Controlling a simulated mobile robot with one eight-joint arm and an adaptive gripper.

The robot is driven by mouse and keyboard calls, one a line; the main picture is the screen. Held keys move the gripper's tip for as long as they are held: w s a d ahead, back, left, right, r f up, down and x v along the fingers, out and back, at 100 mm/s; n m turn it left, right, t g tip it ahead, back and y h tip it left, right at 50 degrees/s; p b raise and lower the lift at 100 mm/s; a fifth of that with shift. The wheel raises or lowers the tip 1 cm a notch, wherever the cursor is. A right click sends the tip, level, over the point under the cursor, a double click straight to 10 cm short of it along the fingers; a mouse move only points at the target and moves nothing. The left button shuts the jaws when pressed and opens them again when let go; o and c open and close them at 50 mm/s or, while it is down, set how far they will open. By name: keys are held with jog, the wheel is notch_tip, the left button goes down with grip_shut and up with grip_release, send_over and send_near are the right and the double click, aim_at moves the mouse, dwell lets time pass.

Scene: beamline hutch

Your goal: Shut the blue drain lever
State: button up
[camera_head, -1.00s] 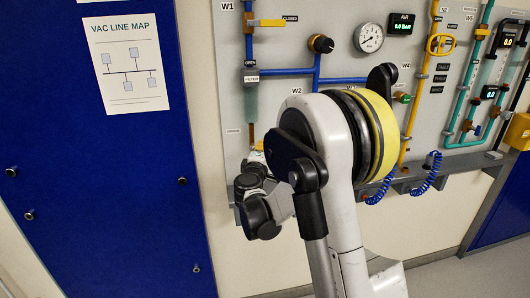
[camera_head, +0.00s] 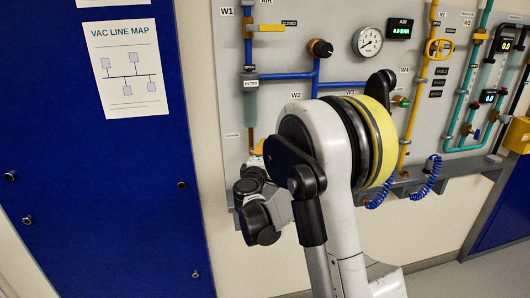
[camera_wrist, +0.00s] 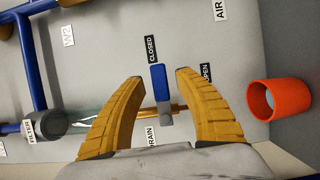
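The blue drain lever (camera_wrist: 159,83) shows in the wrist view, rising from a grey hub on a thin brass pipe. It lies across the pipe, its free end by the CLOSED label (camera_wrist: 151,49). The OPEN label (camera_wrist: 206,72) is to the right, partly behind a finger. My gripper (camera_wrist: 160,77) is open, with one yellow finger on each side of the lever and visible gaps to both. I cannot tell how far the fingertips reach in depth. In the head view my arm hides the lever and most of the gripper.
In the wrist view an orange-red cup (camera_wrist: 279,100) is right of the right finger, and the filter (camera_wrist: 42,124) is at the left. In the head view, a gauge (camera_head: 367,41), a yellow-handled valve (camera_head: 266,27) and coiled blue hoses (camera_head: 427,178) are on the panel.

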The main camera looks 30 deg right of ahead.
jog(key=v, duration=1.2)
jog(key=s+a+f+m+g+y, duration=0.1)
jog(key=s+a+m+g+y, duration=0.1)
jog(key=s, duration=0.7)
jog(key=s+a+f+m+g+y, duration=0.2)
jog(key=s+a+m+y, duration=0.3)
jog(key=s+a, duration=0.2)
jog(key=s+a+f+m+g+y, duration=0.2)
jog(key=s+a+m+g+y, duration=0.1)
jog(key=s, duration=0.8)
jog(key=shift+a+y, duration=0.7)
jog(key=shift+a, duration=0.15)
jog(key=shift+s, duration=0.1)
